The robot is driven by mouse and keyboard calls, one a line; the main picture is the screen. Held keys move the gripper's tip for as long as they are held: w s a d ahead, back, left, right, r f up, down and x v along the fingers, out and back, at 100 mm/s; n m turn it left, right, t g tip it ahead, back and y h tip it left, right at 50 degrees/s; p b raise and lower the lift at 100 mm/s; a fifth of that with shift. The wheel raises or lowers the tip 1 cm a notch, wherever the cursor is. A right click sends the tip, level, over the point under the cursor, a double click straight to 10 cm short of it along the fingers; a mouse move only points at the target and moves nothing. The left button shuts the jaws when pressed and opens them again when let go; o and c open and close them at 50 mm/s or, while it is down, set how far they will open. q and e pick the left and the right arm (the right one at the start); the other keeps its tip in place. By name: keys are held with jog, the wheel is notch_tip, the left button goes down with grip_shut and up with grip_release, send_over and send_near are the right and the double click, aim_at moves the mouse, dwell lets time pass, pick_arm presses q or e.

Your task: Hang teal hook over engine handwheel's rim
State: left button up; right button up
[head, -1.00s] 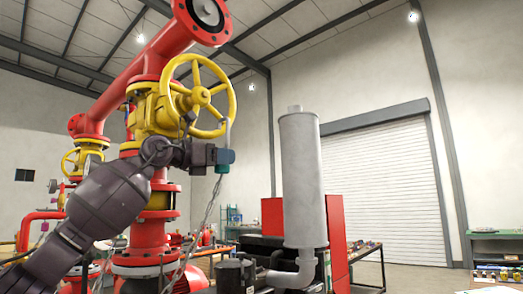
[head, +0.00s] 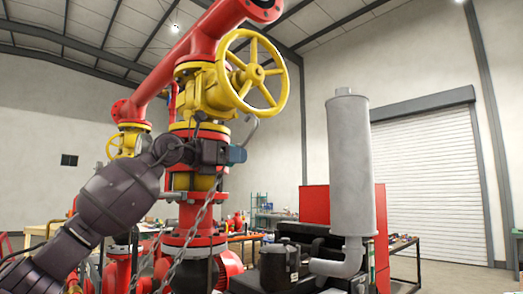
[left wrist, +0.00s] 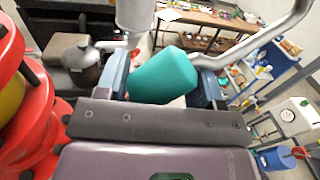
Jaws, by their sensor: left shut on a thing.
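The large yellow handwheel (head: 284,88) stands on the yellow valve body under the red pipe in the head view. My left gripper (head: 235,154) is shut on the teal grip of the hook (head: 242,155), below the handwheel. The hook's thin grey rod rises from the gripper, and its upper end shows just under the wheel's lower rim. The hook looks apart from the rim, though depth is hard to judge. In the left wrist view the teal grip (left wrist: 163,76) sits between the fingers, and a grey rod runs up and right. My right gripper is out of view.
A chain (head: 196,225) hangs below my left gripper. A grey exhaust silencer (head: 350,165) stands right, before a red cabinet (head: 315,208). The air right of the handwheel is clear.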

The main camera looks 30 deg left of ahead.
pick_arm(q)
jog(key=shift+s+a+f, duration=0.1)
jog(key=shift+a, duration=0.15)
jog(key=shift+s+d+r+b, duration=0.15)
jog(key=shift+s+d, duration=0.05)
jog(key=shift+d, duration=0.35)
jog(key=shift+s+d+r+b, duration=0.1)
jog(key=shift+s+d+b, duration=0.05)
jog(key=shift+d, duration=0.35)
jog(key=shift+s+d+r+b, duration=0.2)
jog(key=shift+s+d+b, duration=1.15)
jog(key=shift+s+d, duration=2.2)
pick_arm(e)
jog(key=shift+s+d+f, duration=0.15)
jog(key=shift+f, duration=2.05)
